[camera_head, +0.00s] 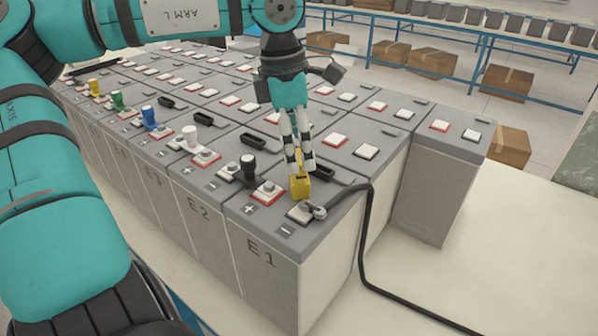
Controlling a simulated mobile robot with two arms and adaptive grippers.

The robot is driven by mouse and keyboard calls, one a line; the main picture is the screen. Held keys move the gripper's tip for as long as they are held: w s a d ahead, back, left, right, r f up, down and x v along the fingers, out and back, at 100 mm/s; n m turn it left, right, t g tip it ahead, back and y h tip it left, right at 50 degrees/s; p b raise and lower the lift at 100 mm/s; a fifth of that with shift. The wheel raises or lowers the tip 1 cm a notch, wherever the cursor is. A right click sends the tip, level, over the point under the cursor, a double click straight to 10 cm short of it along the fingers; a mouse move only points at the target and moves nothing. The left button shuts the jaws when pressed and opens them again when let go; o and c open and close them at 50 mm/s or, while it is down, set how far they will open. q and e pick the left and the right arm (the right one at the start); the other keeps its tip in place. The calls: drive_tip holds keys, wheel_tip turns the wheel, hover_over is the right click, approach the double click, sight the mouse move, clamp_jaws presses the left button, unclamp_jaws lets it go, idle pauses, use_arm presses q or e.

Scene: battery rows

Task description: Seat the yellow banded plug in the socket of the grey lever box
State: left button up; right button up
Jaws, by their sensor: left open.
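My left gripper (298,170) points down over the top of the battery box marked E1 (272,257). It is open, with its fingertips at a yellow piece (300,188) that stands on that box. The fingers partly cover the yellow piece, and I cannot make out a band on it or whether they touch it. Another yellow capped piece (95,87) stands in the front row at the far left. I cannot clearly pick out the grey lever box or its socket. My right gripper is not in view.
A black cable (366,240) runs from a grey clamp (319,211) on E1 down onto the pale surface at right. Green (117,101), blue (149,117), white (190,135) and black (248,165) capped pieces line the front row. Cardboard boxes (506,82) sit behind.

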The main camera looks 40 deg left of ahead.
sight(298, 156)
use_arm(q)
drive_tip(key=shift+w+d+f+p, duration=0.15)
drive_tip(key=shift+f+p, duration=0.1)
drive_tip(key=shift+f, duration=0.7)
drive_tip(key=shift+w+a+f+p, duration=0.1)
drive_tip(key=shift+w+f+p, duration=0.1)
drive_tip(key=shift+f, duration=0.75)
drive_tip(key=shift+s+d, duration=0.1)
drive_tip(key=c, duration=1.3)
